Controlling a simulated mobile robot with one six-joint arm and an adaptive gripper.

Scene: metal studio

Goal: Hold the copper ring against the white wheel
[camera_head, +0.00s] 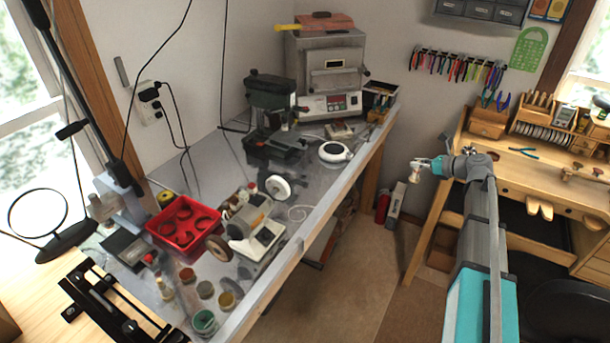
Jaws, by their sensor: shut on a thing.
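The white wheel (278,188) is on the right end of a bench polishing machine (256,228) on the metal-topped bench. A brown wheel (219,248) is on the machine's other end. My gripper (415,172) is to the right of the bench, over the gap before the wooden workbench, well apart from the white wheel. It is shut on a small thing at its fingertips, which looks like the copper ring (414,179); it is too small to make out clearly.
A red tray (183,222) with dark round shapes and several small jars stand left of the machine. A drill press (272,103), a kiln (328,72) and a round white device (335,152) stand farther back. The wooden workbench (545,170) is at right.

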